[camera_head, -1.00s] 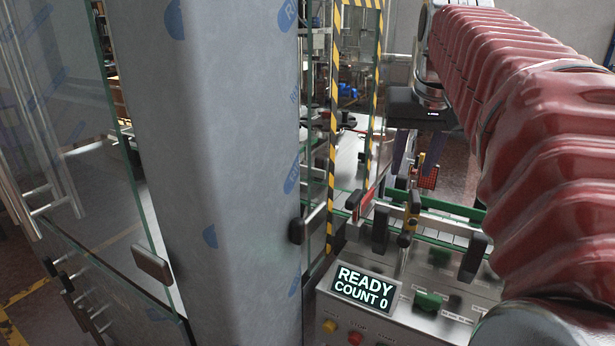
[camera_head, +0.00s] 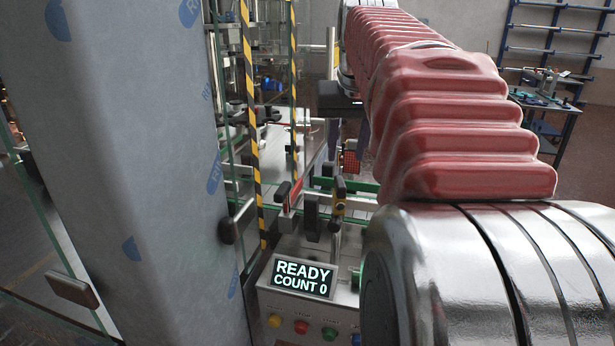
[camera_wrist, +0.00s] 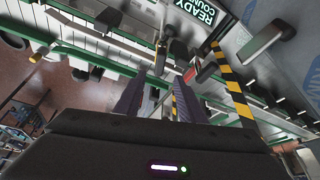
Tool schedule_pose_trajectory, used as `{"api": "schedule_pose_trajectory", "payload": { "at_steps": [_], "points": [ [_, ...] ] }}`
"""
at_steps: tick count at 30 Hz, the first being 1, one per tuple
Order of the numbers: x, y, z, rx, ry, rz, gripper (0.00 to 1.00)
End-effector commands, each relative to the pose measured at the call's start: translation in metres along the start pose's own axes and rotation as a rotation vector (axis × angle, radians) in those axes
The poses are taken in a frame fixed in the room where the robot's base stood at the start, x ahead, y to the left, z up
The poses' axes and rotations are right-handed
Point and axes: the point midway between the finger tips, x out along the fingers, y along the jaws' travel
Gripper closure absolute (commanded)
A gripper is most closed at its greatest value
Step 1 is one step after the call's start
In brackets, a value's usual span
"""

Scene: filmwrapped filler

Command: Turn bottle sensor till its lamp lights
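A small black and yellow device (camera_head: 338,197) on an upright post beside the conveyor looks like the bottle sensor. I cannot make out a lit lamp on it. My gripper (camera_head: 348,148) is above and beyond it, fingers pointing down; in the wrist view my gripper (camera_wrist: 158,80) shows two dark fingers apart with nothing clearly held between them. A red grid-faced square (camera_head: 350,156) shows near the fingertips in the head view; whether it belongs to the sensor is unclear. My red-sleeved arm hides part of the conveyor.
The control panel display (camera_head: 302,279) reads READY, COUNT 0, above coloured buttons. A red and white part (camera_head: 290,196) and a black paddle (camera_head: 311,217) stand beside the sensor. A film-wrapped column (camera_head: 150,170) and a yellow-black striped post (camera_head: 251,120) bound the left.

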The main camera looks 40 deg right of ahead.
Motion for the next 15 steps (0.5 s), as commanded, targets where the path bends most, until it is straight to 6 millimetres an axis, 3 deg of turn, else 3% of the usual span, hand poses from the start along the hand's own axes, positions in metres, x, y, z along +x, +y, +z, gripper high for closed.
{"api": "schedule_pose_trajectory", "payload": {
  "at_steps": [15],
  "points": [
    [0.081,-0.001,0.001,-0.001,-0.004,-0.001,0.64]
  ]
}}
